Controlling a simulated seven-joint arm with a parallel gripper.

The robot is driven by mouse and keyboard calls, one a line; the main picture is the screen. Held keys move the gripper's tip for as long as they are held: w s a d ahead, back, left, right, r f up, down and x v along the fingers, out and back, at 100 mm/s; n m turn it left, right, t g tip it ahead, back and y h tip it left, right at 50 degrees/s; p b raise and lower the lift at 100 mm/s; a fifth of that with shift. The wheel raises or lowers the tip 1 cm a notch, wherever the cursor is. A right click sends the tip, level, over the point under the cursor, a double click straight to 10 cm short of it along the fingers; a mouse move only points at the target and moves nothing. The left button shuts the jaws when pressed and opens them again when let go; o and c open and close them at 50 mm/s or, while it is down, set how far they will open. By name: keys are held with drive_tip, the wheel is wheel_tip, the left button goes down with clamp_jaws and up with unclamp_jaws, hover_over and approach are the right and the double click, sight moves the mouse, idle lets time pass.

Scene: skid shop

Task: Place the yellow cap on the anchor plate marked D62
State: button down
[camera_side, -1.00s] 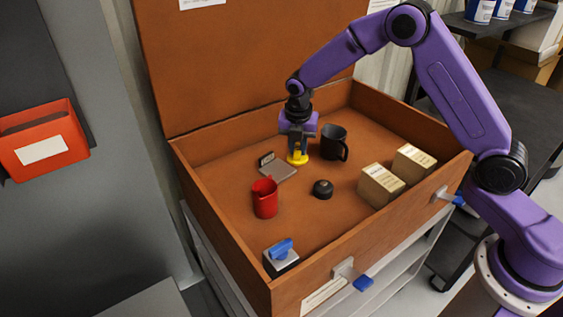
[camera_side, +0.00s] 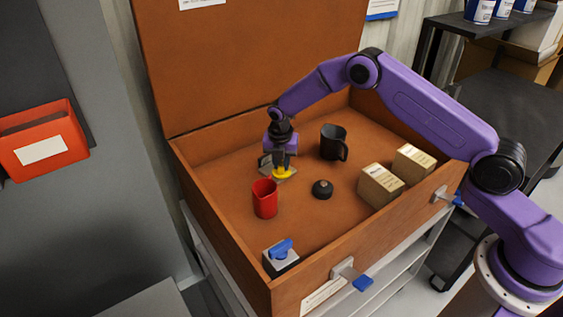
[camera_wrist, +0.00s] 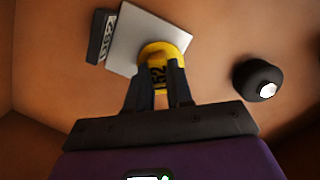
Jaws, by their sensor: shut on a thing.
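The cap is over the right part of the grey anchor plate (camera_wrist: 135,36). I cannot tell whether it touches the plate. A dark upright tag (camera_wrist: 102,38) with a white label stands at the plate's left edge; its text is too small to read surely. In the side view the gripper and cap hide much of the plate.
Inside the brown-walled box, a red cup (camera_side: 265,199) stands in front of the plate. A black mug (camera_side: 332,143) and a round black piece (camera_side: 322,190) are to the right. Two cartons (camera_side: 380,186) (camera_side: 413,164) and a blue-handled block (camera_side: 281,258) stand nearer the front.

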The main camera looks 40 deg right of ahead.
sight(280, 167)
drive_tip(key=shift+f, duration=0.1)
drive_tip(key=c, duration=1)
unclamp_jaws()
wheel_tip(280, 167, up, 12)
drive_tip(key=s+a, duration=0.1)
drive_tip(key=s+a+r+m, duration=0.2)
drive_tip(key=s+r, duration=0.1)
drive_tip(key=s, duration=0.3)
drive_tip(key=s+a+r+m, duration=0.2)
drive_tip(key=s+a+r, duration=0.1)
drive_tip(key=s, duration=0.2)
drive_tip(key=s+d+r+m, duration=0.1)
drive_tip(key=s+d+m, duration=0.2)
drive_tip(key=s, duration=0.8)
drive_tip(key=s+d+r+m+y, duration=0.1)
drive_tip(key=s+d+m, duration=0.2)
drive_tip(key=s, duration=0.8)
drive_tip(key=s+d+r+m+g, duration=0.1)
drive_tip(key=s+d+r+m, duration=0.1)
drive_tip(key=s, duration=0.9)
drive_tip(key=shift+s+d+m+y, duration=0.2)
drive_tip(key=shift+d+m+y, duration=0.1)
drive_tip(key=shift+d+m, duration=0.75)
